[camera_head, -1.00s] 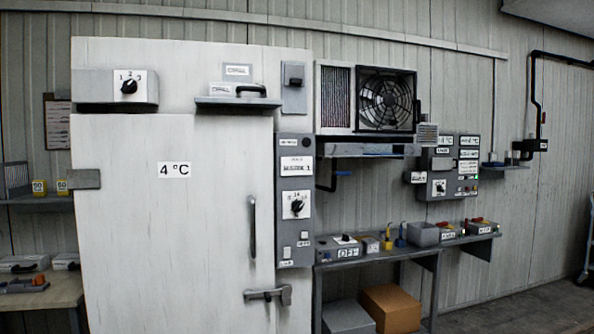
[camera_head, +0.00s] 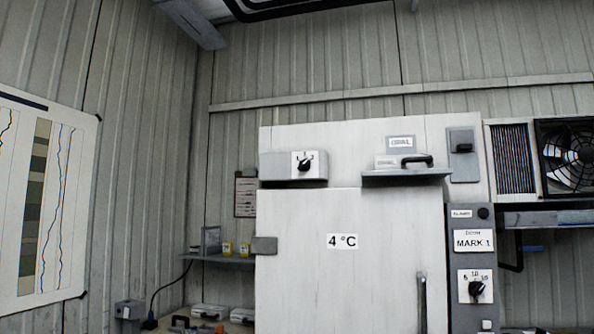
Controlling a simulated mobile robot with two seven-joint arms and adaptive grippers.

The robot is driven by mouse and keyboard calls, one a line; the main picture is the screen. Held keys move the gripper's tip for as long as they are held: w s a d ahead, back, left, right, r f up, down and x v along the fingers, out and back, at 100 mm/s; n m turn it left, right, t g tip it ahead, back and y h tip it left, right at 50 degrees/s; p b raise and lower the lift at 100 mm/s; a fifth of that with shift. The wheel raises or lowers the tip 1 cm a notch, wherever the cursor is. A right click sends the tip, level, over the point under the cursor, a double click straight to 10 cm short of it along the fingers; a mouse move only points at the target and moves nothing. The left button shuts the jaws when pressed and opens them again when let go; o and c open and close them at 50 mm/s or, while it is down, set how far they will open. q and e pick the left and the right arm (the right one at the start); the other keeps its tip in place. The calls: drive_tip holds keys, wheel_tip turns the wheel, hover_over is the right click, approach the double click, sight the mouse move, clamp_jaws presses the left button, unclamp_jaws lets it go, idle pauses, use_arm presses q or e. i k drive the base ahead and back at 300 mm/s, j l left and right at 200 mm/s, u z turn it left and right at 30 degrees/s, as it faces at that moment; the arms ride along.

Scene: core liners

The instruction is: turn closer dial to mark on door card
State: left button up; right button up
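The closer dial (camera_head: 304,164) is a black knob on a white plate, set on a grey box at the top left of the white cold-room door (camera_head: 340,280). Small marks ring the knob; they are too small to read surely. A card (camera_head: 474,240) reading "MARK 1" is on the grey control panel right of the door. Below it on the panel is another black dial (camera_head: 477,288) with marks around it. A "4 °C" label is on the door. Neither of my grippers shows in the head view.
A small grey shelf (camera_head: 406,178) with a black-handled item (camera_head: 416,161) juts out above the door. A fan unit (camera_head: 566,155) is at the right. A wall chart (camera_head: 38,200) hangs at the left, and a shelf (camera_head: 216,258) with yellow items stands left of the door.

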sight(304, 165)
drive_tip(key=i+l, duration=0.25)
drive_tip(key=i, duration=0.15)
drive_tip(key=i+l+u, duration=0.1)
drive_tip(key=i+l, duration=0.15)
drive_tip(key=i, duration=0.15)
